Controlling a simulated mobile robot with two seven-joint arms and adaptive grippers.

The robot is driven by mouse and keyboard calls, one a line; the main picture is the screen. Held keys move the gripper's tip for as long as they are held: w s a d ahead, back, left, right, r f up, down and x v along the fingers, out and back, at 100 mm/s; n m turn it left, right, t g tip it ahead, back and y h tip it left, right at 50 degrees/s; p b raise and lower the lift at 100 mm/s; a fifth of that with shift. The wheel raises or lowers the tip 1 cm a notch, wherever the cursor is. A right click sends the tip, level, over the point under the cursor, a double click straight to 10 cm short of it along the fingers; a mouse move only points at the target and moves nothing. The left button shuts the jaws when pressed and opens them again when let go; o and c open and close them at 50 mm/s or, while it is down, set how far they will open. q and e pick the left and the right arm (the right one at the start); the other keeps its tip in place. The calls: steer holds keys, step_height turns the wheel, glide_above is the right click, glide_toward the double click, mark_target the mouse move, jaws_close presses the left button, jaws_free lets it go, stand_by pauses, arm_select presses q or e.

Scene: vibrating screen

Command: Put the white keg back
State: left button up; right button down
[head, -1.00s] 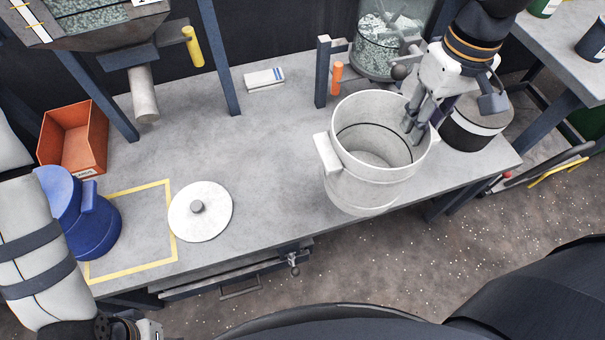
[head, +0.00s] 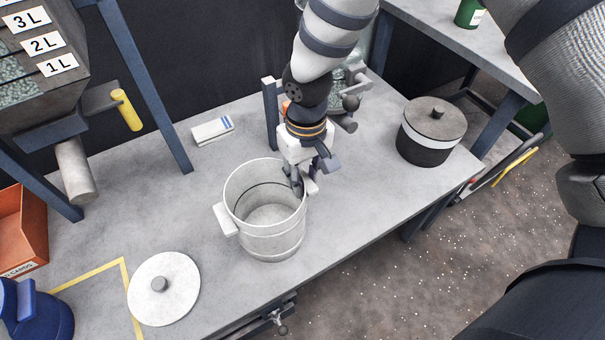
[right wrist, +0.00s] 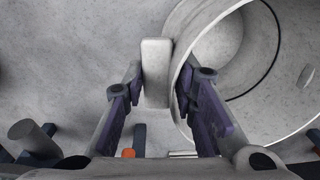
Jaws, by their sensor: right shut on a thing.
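The white keg (head: 266,235), open and empty, is upright over the grey bench; I cannot tell whether its base touches the top. My right gripper (head: 299,188) is at its right side and shut on its handle. In the right wrist view the pale handle (right wrist: 156,75) lies between the fingers of the gripper (right wrist: 162,105), beside the keg's rim (right wrist: 182,72). A round white lid (head: 180,300) with a grey knob lies apart on the bench, left of the keg. My left gripper is out of view.
A yellow-outlined area (head: 124,275) and a blue jug (head: 45,318) are at lower left, by an orange bin (head: 22,230). A lidded black-and-white keg (head: 427,150) stands at right. A post (head: 270,115) and glass vessel are behind the gripper.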

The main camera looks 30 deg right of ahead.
steer(key=shift+r, duration=0.1)
steer(key=c, duration=1.3)
jaws_free()
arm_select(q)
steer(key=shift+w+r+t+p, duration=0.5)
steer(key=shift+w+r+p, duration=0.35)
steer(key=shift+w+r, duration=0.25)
arm_select(e)
step_height(320, 180, up, 12)
steer(key=shift+d, duration=0.15)
